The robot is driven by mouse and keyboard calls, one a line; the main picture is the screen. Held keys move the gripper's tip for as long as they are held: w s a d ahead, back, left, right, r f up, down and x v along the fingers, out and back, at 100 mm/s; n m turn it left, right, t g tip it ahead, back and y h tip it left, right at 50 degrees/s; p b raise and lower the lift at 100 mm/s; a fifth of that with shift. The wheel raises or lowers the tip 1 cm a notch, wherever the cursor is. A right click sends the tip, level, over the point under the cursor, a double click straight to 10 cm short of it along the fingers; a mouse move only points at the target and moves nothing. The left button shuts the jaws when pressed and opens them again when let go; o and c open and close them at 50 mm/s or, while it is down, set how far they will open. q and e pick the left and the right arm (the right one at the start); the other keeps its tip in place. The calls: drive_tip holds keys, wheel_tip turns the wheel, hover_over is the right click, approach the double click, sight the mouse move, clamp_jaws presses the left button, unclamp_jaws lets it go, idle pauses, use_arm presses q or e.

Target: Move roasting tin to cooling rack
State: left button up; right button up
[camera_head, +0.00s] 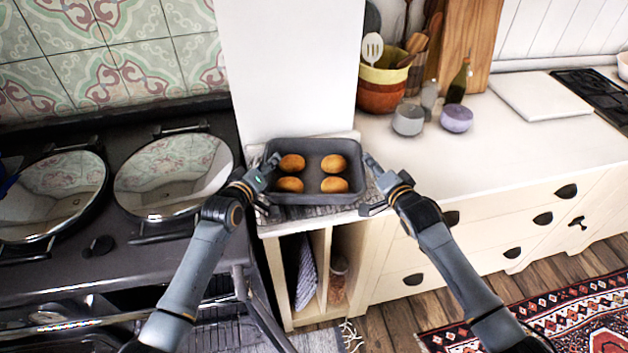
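A dark grey roasting tin (315,198) sits on the narrow counter section between the dark range and the white worktop. Several golden-brown rounded pieces of food (334,164) lie in it. My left gripper (268,186) is at the tin's left side, with its fingers spread. My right gripper (371,187) is at the tin's right side, with its fingers spread and apart from each other. I cannot tell whether either gripper touches the tin. A light grey edge shows beneath the tin, but I cannot make out clearly whether it is a cooling rack.
The dark range (110,262) with two round shiny lids stands at left. The white worktop (520,140) at right has free room. A grey cup (408,119), a lilac pot (456,118), a bottle (459,82) and stacked bowls (383,85) stand at its back.

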use_arm(q)
drive_tip(key=shift+a, duration=0.15)
use_arm(e)
drive_tip(key=shift+d, duration=0.1)
use_arm(q)
drive_tip(key=shift+s+a, duration=0.15)
drive_tip(key=shift+s, duration=0.4)
use_arm(e)
drive_tip(key=shift+w+d+f, duration=0.1)
use_arm(q)
drive_tip(key=v, duration=1.1)
use_arm(e)
drive_tip(key=v, duration=1.2)
